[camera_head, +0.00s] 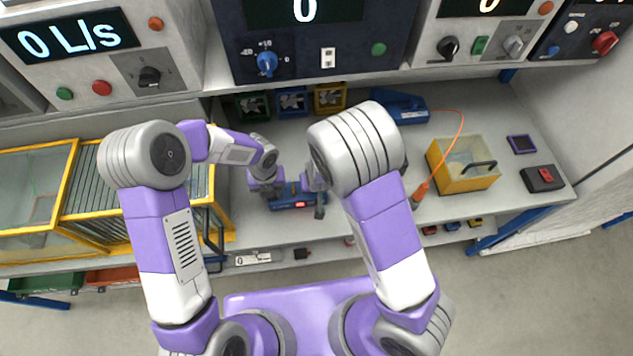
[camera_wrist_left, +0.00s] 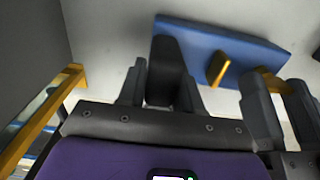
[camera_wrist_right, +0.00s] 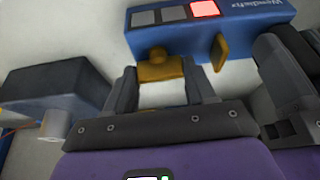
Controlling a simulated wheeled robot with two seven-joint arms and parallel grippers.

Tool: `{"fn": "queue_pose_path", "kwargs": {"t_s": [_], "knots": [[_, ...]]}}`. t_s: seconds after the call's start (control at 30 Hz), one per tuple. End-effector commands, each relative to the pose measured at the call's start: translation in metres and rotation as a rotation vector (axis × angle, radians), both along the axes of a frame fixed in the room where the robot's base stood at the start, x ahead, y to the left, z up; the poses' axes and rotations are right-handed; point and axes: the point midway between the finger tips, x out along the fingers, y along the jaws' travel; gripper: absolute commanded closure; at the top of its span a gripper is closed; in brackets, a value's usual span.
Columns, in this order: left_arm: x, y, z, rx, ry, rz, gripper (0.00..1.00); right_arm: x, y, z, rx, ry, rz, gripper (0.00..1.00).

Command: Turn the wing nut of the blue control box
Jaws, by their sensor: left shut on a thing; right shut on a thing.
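The blue control box (camera_head: 283,206) lies on the bench between my two grippers. In the left wrist view its blue body (camera_wrist_left: 205,38) has a black handle-like part (camera_wrist_left: 166,62) at its left end. My left gripper (camera_wrist_left: 163,95) is shut on that black part. In the right wrist view the blue box (camera_wrist_right: 176,40) shows two grey squares and a lit red one. My right gripper (camera_wrist_right: 165,90) is shut on a brass wing nut (camera_wrist_right: 162,68) at the box's near side. A second brass piece (camera_wrist_right: 218,53) stands beside it. Head-view fingertips are small and partly hidden.
A blue device (camera_head: 400,108) with an orange cable lies behind on the right. A yellow-sided bin (camera_head: 455,184) and a black box with a red top (camera_head: 544,179) stand right. Small coloured frames (camera_head: 330,97) line the back. A yellow-framed case (camera_head: 70,195) stands left.

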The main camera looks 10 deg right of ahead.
Motion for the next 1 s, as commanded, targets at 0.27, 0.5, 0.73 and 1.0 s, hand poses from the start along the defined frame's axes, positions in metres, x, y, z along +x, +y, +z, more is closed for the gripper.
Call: {"fn": "queue_pose_path", "kwargs": {"t_s": [0.27, 0.5, 0.73, 1.0], "knots": [[0.0, 0.0, 0.0, 0.0, 0.0, -0.001, 1.0, 0.0, 0.0, 0.0, 0.0, 0.001, 0.001, 0.19], [0.0, 0.0, 0.0, 0.0, 0.0, -0.001, 1.0, 0.0, 0.0, 0.0, -0.001, 0.0, 0.002, 0.19], [0.0, 0.0, 0.0, 0.0, 0.0, 0.0, 1.0, -0.005, 0.001, 0.016, 0.0, -0.004, 0.005, 0.19], [0.0, 0.0, 0.0, 0.0, 0.0, 0.0, 1.0, -0.024, 0.0, 0.06, 0.002, -0.004, 0.005, 0.19]]}}
